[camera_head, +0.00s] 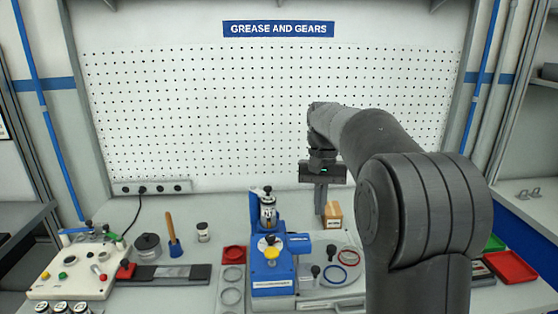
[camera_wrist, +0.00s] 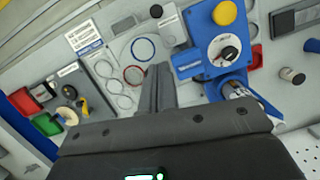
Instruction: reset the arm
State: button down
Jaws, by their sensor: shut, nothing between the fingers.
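My gripper (camera_head: 320,208) hangs in the air above the workbench in the head view, pointing down. Its fingers are shut together with nothing between them. In the wrist view my gripper (camera_wrist: 155,75) shows as dark fingers reaching up over the bench. My arm comes in from the right and hides part of the bench's right side in the head view.
A blue fixture (camera_head: 270,255) with a yellow knob stands below and left of my gripper. A cardboard box (camera_head: 333,215) stands close to the fingers. A pegboard (camera_head: 200,110) backs the bench.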

jog(key=s+r+t, duration=0.2)
jog(key=s+t, duration=0.3)
jog(key=s, duration=1.1)
jog(key=s+f+n+t, duration=0.1)
jog(key=s+f+t, duration=0.2)
jog(key=s+f, duration=0.3)
jog(key=s, duration=0.5)
jog(key=shift+s+n+h, duration=0.25)
jog(key=shift+n+h, duration=0.05)
